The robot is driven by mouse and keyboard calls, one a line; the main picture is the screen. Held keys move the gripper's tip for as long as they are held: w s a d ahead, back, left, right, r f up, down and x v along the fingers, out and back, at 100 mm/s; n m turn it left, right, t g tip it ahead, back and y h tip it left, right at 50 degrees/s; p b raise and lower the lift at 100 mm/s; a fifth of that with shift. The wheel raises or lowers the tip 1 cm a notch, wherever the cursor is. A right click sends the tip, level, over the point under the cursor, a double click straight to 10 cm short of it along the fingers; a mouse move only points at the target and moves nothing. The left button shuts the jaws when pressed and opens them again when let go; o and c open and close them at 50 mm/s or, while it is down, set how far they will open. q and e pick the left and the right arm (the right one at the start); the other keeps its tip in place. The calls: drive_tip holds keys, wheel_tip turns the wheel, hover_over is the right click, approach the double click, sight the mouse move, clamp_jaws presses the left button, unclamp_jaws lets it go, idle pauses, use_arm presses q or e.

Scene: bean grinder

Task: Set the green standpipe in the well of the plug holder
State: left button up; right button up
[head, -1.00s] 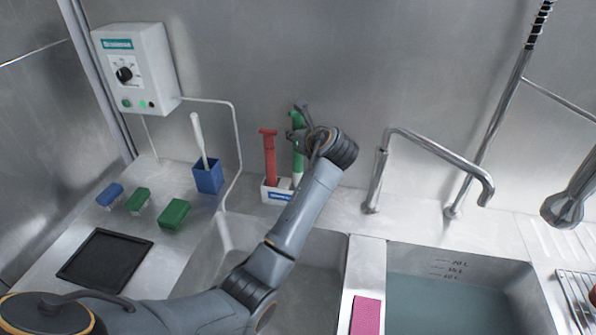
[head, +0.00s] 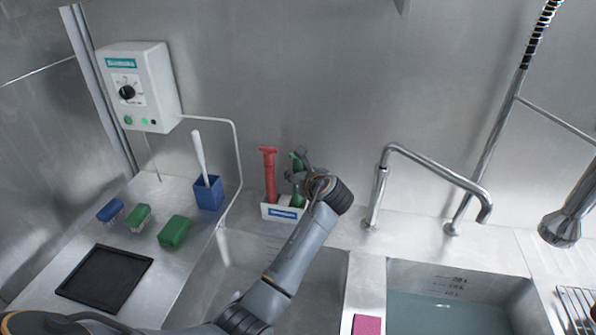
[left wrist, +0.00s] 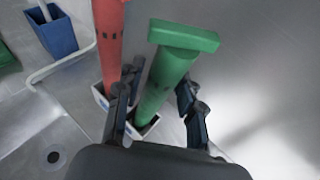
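The green standpipe (head: 296,165) stands at the right end of the white plug holder (head: 270,212), beside the red standpipe (head: 269,172). In the left wrist view the green standpipe (left wrist: 165,80) has a flat crosspiece on top, and its lower end is inside the holder's right-hand opening (left wrist: 148,128). The red standpipe (left wrist: 110,45) is in the opening to its left. My left gripper (left wrist: 160,85) is open around the green standpipe, with a finger on each side and small gaps visible. My left arm partly hides the green standpipe in the head view. My right gripper is not in view.
A blue cup (head: 208,192) with a white-handled brush stands left of the holder. Green and blue brushes (head: 175,231) and a black tray (head: 104,277) lie farther left. A sink is in front, and a steel faucet (head: 377,185) rises to the right.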

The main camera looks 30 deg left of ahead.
use_arm(q)
drive_tip(key=shift+r, duration=0.1)
drive_tip(key=b+v, duration=0.1)
drive_tip(key=v, duration=1.1)
drive_tip(key=shift+r, duration=0.1)
